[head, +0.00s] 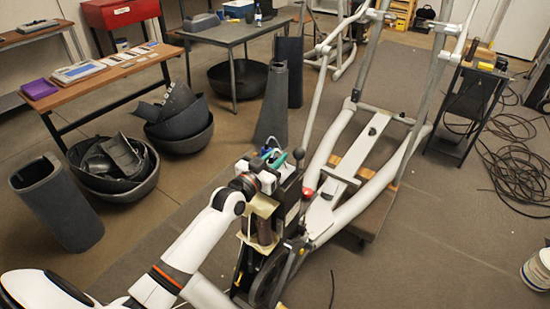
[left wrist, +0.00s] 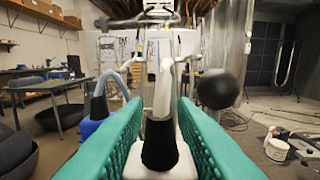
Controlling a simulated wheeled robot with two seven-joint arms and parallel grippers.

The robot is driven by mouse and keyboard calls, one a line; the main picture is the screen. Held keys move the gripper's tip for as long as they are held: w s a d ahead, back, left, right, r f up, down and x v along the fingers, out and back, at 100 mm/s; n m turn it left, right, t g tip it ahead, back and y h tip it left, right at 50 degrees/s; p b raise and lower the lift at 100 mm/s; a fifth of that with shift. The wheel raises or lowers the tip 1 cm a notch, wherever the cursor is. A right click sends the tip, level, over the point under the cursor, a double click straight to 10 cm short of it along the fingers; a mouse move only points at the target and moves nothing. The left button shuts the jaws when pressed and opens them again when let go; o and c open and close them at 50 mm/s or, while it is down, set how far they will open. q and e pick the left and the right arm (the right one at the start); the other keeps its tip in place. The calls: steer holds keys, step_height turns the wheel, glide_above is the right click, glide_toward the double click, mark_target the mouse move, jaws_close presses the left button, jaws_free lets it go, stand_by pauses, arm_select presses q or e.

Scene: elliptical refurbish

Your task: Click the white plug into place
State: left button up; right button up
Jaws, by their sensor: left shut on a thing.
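My left gripper (head: 277,158), with teal ribbed fingers, is at the top of the elliptical machine's upright mast, among its cable ends. In the left wrist view the two fingers (left wrist: 160,108) stand on both sides of a white plug (left wrist: 160,164) with a black sleeve (left wrist: 159,145) and a pale cable rising from it. The gripper is shut on this plug. The plug's lower end and any socket are hidden, so I cannot tell whether it is seated. A blue connector (left wrist: 88,127) with a black-sleeved grey cable stands just left of the fingers. My right gripper is not in view.
A black ball knob (left wrist: 217,89) is close right of the fingers. The elliptical's pale frame (head: 345,165) extends behind the mast. Dark covers and bowls (head: 112,165) lie left on the floor. Black cable coils (head: 515,160) and a white bucket (head: 538,270) are at right.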

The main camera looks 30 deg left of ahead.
arm_select(q)
steer(key=shift+f+b, duration=0.3)
steer(key=shift+f, duration=0.2)
stand_by(0.4)
steer(key=o, duration=1.1)
steer(key=shift+c, duration=0.2)
steer(key=shift+s, duration=0.1)
steer(key=s, duration=0.4)
steer(key=s+a, duration=0.1)
steer(key=s, duration=0.2)
steer(key=s+b, duration=0.1)
steer(key=s, duration=0.3)
steer(key=shift+s+a, duration=0.35)
